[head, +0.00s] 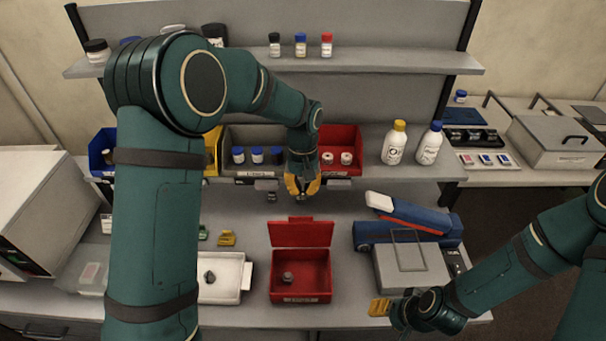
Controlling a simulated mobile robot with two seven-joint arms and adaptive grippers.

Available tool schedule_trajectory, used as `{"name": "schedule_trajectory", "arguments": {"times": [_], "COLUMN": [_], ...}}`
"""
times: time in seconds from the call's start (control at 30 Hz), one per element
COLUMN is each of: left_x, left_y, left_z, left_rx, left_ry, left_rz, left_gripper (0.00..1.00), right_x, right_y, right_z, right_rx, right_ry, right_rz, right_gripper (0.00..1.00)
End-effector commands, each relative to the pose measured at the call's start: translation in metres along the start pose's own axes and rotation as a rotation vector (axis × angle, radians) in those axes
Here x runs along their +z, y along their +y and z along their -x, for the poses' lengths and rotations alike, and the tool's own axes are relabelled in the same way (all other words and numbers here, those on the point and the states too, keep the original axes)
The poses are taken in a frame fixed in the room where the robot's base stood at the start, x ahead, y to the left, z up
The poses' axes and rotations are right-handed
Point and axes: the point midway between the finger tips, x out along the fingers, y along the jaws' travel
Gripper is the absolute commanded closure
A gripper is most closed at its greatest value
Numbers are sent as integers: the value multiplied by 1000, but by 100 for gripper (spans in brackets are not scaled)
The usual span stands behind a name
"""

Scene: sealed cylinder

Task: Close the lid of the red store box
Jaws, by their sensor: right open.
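The red store box (300,298) stands on the bench in front of me, in the middle of the head view. Its lid (301,234) is open and stands up at the box's back edge. A small grey round item (288,278) lies inside. My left gripper (303,197) hangs with yellow fingers pointing down, above and behind the lid, apart from it. Whether its fingers are open or shut is unclear. My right gripper (379,307) is open, at the bench's front right, beside the box and in front of a grey device.
A white tray (243,283) with a dark item stands left of the box. A blue device (407,222) and the grey device (412,268) stand to its right. Behind is a shelf with coloured bins, including a red bin (341,140), and white bottles (394,144).

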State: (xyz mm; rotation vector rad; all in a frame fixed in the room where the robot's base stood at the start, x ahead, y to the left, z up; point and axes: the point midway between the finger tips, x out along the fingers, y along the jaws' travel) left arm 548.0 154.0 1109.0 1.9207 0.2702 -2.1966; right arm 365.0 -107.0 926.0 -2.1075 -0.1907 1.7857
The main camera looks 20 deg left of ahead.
Motion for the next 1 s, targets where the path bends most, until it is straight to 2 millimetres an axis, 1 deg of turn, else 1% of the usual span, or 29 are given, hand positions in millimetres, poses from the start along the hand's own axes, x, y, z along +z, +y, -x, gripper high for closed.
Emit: {"name": "schedule_trajectory", "arguments": {"times": [0.03,0.07,0.2,0.3,0.4,0.6,1.0], "left_x": [0,0,19,30,36,39,36], "left_y": [0,0,0,0,0,0,1], "left_z": [-15,-19,-21,-23,-24,-24,-24], "left_rx": [-1,-1,-1,-1,-1,-1,-1], "left_ry": [-2,-3,0,-1,-1,-1,10], "left_rz": [0,0,-2,-2,-1,0,-1], "left_gripper": [100,100,100,100,100,100,100], "right_x": [2,3,4,4,4,4,4], "right_y": [5,6,8,9,9,9,10], "right_z": [-12,-15,-19,-22,-23,-24,-26], "right_rx": [1,1,2,2,3,3,3], "right_ry": [-2,-2,0,0,0,1,1], "right_rz": [-2,-2,-4,-4,-4,-4,-4], "right_gripper": [53,53,53,53,53,53,53]}}
